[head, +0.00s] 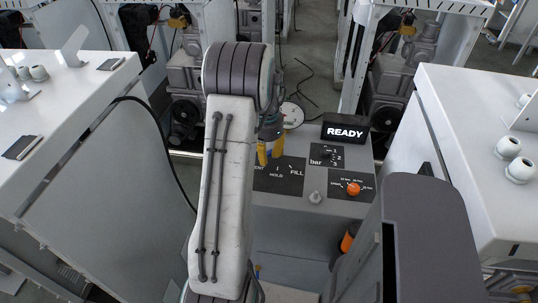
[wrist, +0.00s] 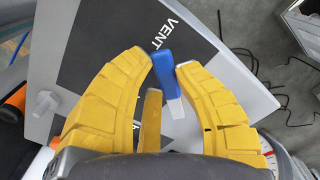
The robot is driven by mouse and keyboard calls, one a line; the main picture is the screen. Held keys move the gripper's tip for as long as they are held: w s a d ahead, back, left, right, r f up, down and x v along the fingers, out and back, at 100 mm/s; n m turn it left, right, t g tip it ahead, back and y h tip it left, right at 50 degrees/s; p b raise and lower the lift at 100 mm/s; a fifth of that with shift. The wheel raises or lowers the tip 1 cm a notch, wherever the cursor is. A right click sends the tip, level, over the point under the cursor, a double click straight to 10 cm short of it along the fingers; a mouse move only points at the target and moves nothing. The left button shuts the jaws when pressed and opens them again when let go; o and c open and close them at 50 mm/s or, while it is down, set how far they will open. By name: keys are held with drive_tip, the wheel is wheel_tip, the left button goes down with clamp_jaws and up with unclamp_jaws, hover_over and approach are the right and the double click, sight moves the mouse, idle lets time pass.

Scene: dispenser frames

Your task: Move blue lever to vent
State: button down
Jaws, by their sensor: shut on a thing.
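The VENT label (wrist: 173,36) is printed on the dark plate, close beside the upper end of the lever. In the head view my gripper (head: 269,153) is over the left part of the dark lever plate (head: 281,184). HOLD and FILL are readable there, and VENT is partly covered. The lever cannot be made out in the head view.
The panel also bears a lit READY display (head: 345,131), a bar dial (head: 326,155), an orange knob (head: 353,189) and a small grey knob (head: 315,197). White cabinets (head: 95,170) stand left and right (head: 480,140). A round gauge (head: 291,115) sits behind the panel.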

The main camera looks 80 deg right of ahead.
drive_tip(key=shift+f, duration=0.1)
idle(0.4)
drive_tip(key=c, duration=0.9)
unclamp_jaws()
drive_tip(key=shift+w, duration=0.1)
drive_tip(key=shift+d, duration=0.1)
wheel_tip(320, 180, up, 12)
drive_tip(key=shift+r, duration=0.1)
idle(0.5)
